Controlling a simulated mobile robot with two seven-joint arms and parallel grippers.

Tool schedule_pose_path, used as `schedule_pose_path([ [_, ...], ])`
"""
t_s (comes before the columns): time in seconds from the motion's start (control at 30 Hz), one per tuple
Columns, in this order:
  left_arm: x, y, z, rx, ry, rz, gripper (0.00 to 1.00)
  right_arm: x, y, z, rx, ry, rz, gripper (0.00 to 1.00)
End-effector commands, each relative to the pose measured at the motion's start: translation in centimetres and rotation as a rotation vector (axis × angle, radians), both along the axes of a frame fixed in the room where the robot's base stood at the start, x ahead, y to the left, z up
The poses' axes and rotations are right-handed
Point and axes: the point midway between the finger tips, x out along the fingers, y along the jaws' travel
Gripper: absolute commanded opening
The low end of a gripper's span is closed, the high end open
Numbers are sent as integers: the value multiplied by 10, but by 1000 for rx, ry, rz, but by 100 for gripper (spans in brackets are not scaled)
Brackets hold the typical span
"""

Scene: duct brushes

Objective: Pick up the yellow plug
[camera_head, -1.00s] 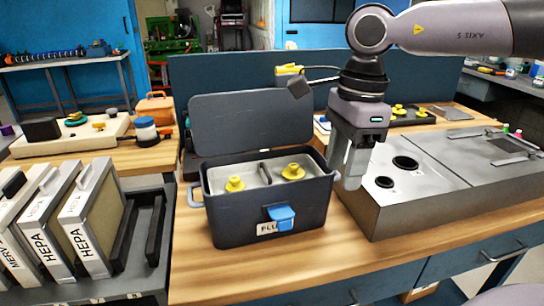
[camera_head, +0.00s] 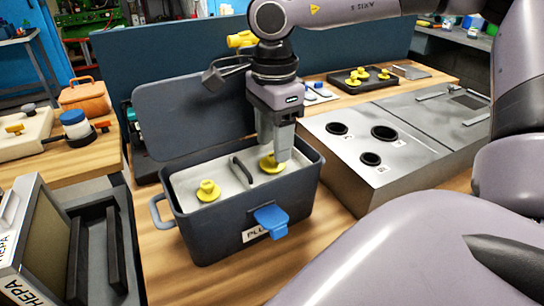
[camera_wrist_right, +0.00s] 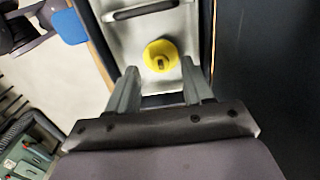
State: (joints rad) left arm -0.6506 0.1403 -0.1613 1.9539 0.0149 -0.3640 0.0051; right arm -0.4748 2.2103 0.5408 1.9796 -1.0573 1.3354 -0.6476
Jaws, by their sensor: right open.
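Two yellow plugs sit in the light tray inside the dark grey box (camera_head: 200,239). One is the left plug (camera_head: 207,191); the other is the right plug (camera_head: 271,165), partly hidden behind my fingers. My right gripper (camera_head: 277,157) points down over the box's right half, open, with its fingertips close to the right plug. In the right wrist view, one yellow plug (camera_wrist_right: 161,57) shows at the opening between the spread fingers (camera_wrist_right: 160,72). I cannot tell whether they touch it. My left gripper is not in view.
The box's open lid (camera_head: 190,115) stands behind, close to my gripper. A handle divides the tray. A blue latch (camera_head: 271,217) is on the front. A metal duct (camera_head: 345,180) with several dark holes stands at right. More yellow plugs (camera_head: 358,76) lie on a dark tray behind.

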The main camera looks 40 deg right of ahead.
Motion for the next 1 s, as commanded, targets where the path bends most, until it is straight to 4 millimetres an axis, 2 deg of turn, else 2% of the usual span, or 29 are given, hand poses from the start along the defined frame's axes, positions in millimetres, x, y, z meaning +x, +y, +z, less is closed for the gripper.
schedule_pose_path([
  [0.17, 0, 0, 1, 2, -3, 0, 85, 0, 0, -21, 0, 1, -1, 51],
  [0.43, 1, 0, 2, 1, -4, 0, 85, 0, 0, -24, 0, -2, -2, 51],
  [0.5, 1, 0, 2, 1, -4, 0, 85, 0, 0, -23, 0, -2, -2, 28],
  [0.6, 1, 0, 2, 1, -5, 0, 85, 0, 0, -23, 0, -2, -2, 0],
  [1.0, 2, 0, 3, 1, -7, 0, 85, 1, 0, -20, -1, -3, -2, 0],
])
